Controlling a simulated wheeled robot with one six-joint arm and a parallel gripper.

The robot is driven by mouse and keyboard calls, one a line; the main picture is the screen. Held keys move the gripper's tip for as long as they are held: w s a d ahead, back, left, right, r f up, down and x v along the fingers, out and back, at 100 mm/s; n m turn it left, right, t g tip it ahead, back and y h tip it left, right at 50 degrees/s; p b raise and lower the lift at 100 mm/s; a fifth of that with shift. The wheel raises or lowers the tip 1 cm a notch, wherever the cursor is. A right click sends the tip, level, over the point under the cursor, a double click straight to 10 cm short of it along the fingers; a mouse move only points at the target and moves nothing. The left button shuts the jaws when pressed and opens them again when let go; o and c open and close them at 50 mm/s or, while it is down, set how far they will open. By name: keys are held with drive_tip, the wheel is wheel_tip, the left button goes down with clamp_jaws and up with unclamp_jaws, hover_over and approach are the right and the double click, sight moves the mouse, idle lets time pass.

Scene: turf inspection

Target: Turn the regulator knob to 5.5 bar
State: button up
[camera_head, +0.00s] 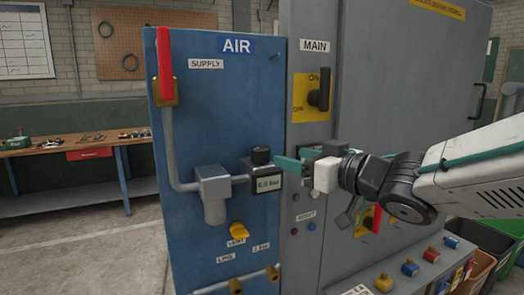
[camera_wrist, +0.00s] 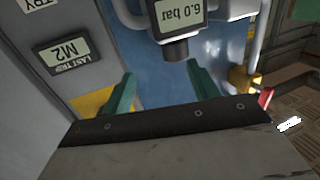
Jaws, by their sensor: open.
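The regulator (camera_head: 268,184) is a small dark box with a display on the blue AIR panel (camera_head: 215,130). Its black knob (camera_head: 261,155) sits on top. In the wrist view, which is upside down, the display (camera_wrist: 180,12) reads 6.0 bar and the knob (camera_wrist: 175,49) points toward my gripper. My gripper (camera_wrist: 161,72) is open, its two green fingers apart with nothing between them that I can see held. The knob lies just beyond the fingertips, nearer the right one. In the head view my gripper (camera_head: 293,162) is just right of the knob; contact cannot be told.
A grey pipe (camera_head: 172,140) with a red-handled valve (camera_head: 165,60) runs left of the regulator. A yellow vent valve (camera_head: 240,230) is below. The grey MAIN cabinet (camera_head: 300,258) with a black rotary switch (camera_head: 319,90) stands right. A workbench (camera_head: 75,145) is at far left.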

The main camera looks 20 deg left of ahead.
sight(268, 152)
drive_tip(key=shift+s+a+r+n+g+y, duration=0.1)
drive_tip(key=shift+s+a+n+g+y, duration=0.35)
drive_tip(key=shift+a, duration=0.65)
drive_tip(key=x, duration=0.7)
drive_tip(key=shift+a, duration=0.15)
drive_tip(key=c, duration=0.9)
